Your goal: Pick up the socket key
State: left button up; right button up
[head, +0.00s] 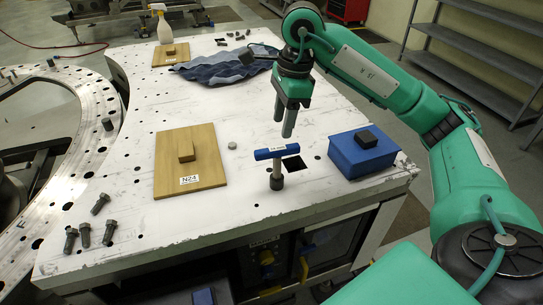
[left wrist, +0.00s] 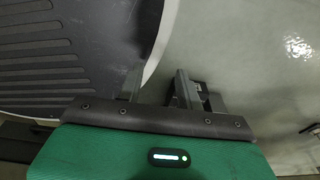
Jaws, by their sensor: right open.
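The socket key (head: 277,172) stands upright on the white plate (head: 225,215) near its front edge, with a blue crossbar handle on top and a dark socket at the bottom. A dark square opening shows just behind it. My right gripper (head: 284,121) is open and empty, pointing down above and slightly behind the handle, apart from it. My left gripper (left wrist: 158,78) shows in the left wrist view with its two fingers apart and nothing between them. It is over the floor, and the head view does not show it.
A blue box (head: 362,155) with a black block on top stands right of the key. A wooden board (head: 208,172) with a block and label N24 lies left. A blue cloth (head: 222,70) and spray bottle (head: 163,27) are farther back.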

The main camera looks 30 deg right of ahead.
aim_at(279, 149)
jog(key=f, duration=0.5)
jog(key=shift+s+a+f+p, duration=0.1)
jog(key=shift+a+f+p, duration=0.3)
jog(key=shift+f, duration=0.3)
jog(key=shift+a+f+p, duration=0.1)
jog(key=shift+f+p, duration=0.25)
jog(key=shift+f, duration=0.15)
jog(key=f, duration=0.2)
jog(key=f+p, duration=0.1)
jog(key=shift+w+a+f, duration=0.15)
jog(key=shift+w+f, duration=0.1)
jog(key=shift+w, duration=0.05)
jog(key=shift+f, duration=0.3)
pick_arm(q)
jog(key=s, duration=0.1)
jog(key=s+r, duration=0.2)
jog(key=s, duration=0.1)
jog(key=shift+a+r, duration=0.1)
jog(key=shift+a, duration=0.05)
pick_arm(e)
jog(key=shift+a+f, duration=0.1)
grip_shut()
pick_arm(q)
jog(key=shift+w, duration=0.15)
